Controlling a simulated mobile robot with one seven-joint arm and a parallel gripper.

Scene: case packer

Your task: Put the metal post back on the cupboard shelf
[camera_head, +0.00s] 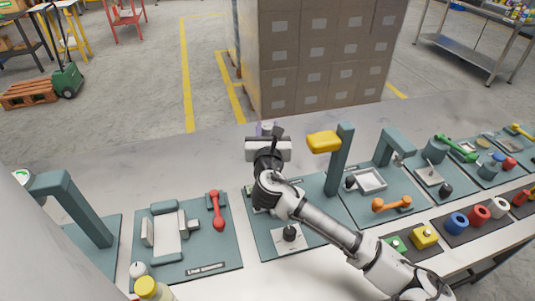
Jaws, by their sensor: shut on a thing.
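My gripper (267,132) reaches out past the far side of the bench, in the middle of the picture. It points away from the camera, and its pale body hides most of its fingers. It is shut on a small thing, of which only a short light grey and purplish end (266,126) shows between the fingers. This looks like the metal post, but too little shows to tell its full shape or tilt. No cupboard or cupboard shelf can be made out in this view.
A tall stack of brown cartons (312,60) stands beyond the bench. Teal fixture plates line the bench, with a yellow-headed upright (338,160) right of my gripper and a red handle (216,210) to the left. A metal rack (478,45) stands far right.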

